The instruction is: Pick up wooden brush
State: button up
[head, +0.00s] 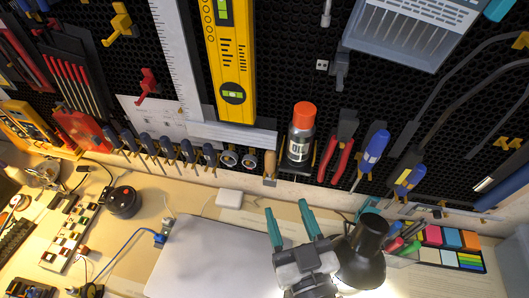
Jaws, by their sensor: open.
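A small tan wooden piece (270,163), which looks like the wooden brush, stands upright in the rack along the bottom of the pegboard. It sits between the round metal tools and the oil can; its finer detail is too small to tell. My gripper (286,207) has two teal fingers, spread apart with nothing between them. It is over the workbench, below and slightly right of the wooden piece in the picture, and apart from it.
An oil can (300,140) with an orange cap stands just right of the wooden piece, then red-handled pliers (336,150). Screwdrivers (165,147) hang to the left. A black lamp (362,250) stands close right of my gripper. A closed silver laptop (205,260) lies left.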

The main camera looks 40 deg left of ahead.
aim_at(272, 164)
jog(key=shift+w+p+x, duration=0.2)
jog(key=shift+p+x, duration=1.55)
jog(key=shift+x, duration=3.7)
jog(key=shift+d, duration=0.15)
grip_shut()
